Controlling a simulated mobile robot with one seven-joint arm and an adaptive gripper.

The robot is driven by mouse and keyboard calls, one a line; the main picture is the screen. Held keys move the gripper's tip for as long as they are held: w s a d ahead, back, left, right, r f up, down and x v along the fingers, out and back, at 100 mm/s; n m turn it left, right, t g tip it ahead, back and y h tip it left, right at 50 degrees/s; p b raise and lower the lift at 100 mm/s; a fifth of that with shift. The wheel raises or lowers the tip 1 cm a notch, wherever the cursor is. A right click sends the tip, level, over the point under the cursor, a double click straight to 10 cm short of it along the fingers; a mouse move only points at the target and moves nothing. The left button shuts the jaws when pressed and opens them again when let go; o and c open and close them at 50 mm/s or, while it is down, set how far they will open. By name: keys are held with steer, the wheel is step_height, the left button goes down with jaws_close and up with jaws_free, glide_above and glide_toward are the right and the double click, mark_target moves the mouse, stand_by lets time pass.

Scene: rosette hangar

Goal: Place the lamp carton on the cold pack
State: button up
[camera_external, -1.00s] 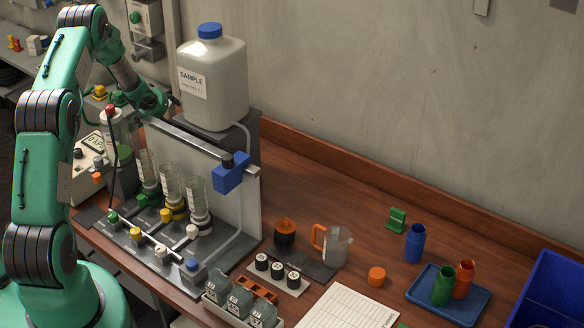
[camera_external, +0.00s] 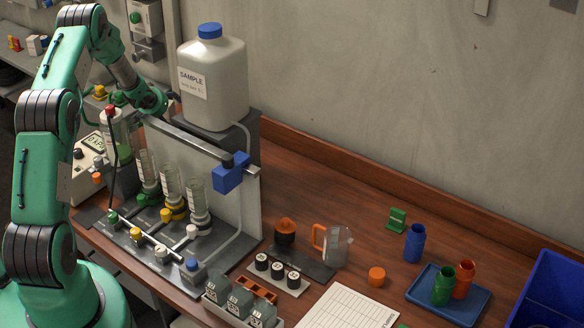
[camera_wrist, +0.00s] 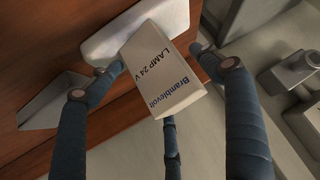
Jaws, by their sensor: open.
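In the wrist view the lamp carton (camera_wrist: 165,75) is a pale box printed "Bramblevolt LAMP 24 V". It lies tilted in the picture between my open gripper's (camera_wrist: 156,60) dark blue fingers, with a gap on the right side; the left fingertip is close to its edge. A white, rounded slab that looks like the cold pack (camera_wrist: 105,42) shows behind the carton and overlaps it in the picture. I cannot tell whether the carton rests on it. In the external view, my gripper, the carton and the slab are hidden behind the bench equipment.
The wrist view shows a brown wooden surface (camera_wrist: 30,55), a grey-white tilted object (camera_wrist: 50,100) at left and grey fittings (camera_wrist: 295,68) at right. In the external view, a large sample jug (camera_external: 212,85) and a panel with tubes stand close to my arm.

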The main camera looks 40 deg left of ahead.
steer(key=v, duration=1.1)
steer(key=shift+s+r+p, duration=0.25)
steer(key=shift+s+p, duration=0.05)
steer(key=shift+p, duration=0.05)
steer(key=shift+d+r, duration=0.1)
stand_by(0.5)
